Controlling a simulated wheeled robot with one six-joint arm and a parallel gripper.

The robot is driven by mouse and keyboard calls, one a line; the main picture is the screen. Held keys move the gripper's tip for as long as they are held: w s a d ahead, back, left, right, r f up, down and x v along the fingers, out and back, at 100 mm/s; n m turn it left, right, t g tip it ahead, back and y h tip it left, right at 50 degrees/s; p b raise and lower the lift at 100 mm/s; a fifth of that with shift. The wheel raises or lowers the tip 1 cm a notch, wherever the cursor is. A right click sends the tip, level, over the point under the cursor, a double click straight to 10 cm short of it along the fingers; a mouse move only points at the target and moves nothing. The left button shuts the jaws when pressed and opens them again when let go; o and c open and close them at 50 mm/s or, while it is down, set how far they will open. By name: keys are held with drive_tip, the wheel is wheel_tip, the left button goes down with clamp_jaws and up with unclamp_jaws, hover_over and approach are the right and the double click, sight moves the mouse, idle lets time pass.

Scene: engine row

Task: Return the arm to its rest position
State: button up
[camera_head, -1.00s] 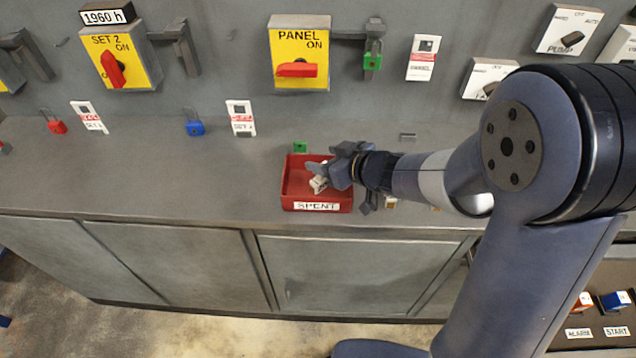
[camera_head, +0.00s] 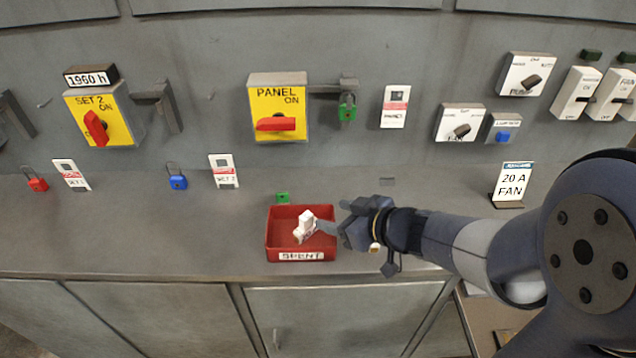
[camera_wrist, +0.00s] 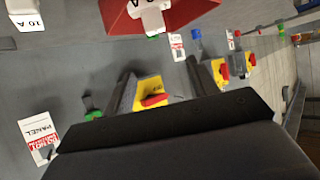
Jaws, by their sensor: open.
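My gripper (camera_head: 334,222) is open, just right of the red SPENT tray (camera_head: 270,240) on the grey bench, with its fingertips close to the tray's right rim. My arm stretches out from the lower right. A white piece (camera_head: 305,224) stands in the tray, left of the fingertips and apart from them. In the wrist view my fingers (camera_wrist: 160,78) are spread with nothing between them. The tray (camera_wrist: 195,12) and the white piece (camera_wrist: 152,16) show at the top of that view.
Yellow PANEL (camera_head: 278,108) and SET 2 (camera_head: 102,115) switch boxes project from the wall behind. A blue padlock (camera_head: 177,177) and a red padlock (camera_head: 36,180) lie on the bench.

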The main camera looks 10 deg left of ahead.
sight(308, 217)
drive_tip(key=b+x, duration=0.2)
drive_tip(key=x, duration=0.8)
drive_tip(key=shift+f, duration=0.15)
drive_tip(key=shift+w+a+r+p, duration=0.1)
drive_tip(key=shift+a+r+p, duration=0.05)
drive_tip(key=shift+r+p, duration=0.3)
drive_tip(key=shift+w+a+r+p, duration=0.1)
drive_tip(key=shift+r+p, duration=0.25)
drive_tip(key=shift+p, duration=0.2)
drive_tip(key=shift+s+r+p, duration=0.1)
drive_tip(key=shift+r+p, duration=0.9)
drive_tip(key=shift+p, duration=0.15)
drive_tip(key=shift+f, duration=0.1)
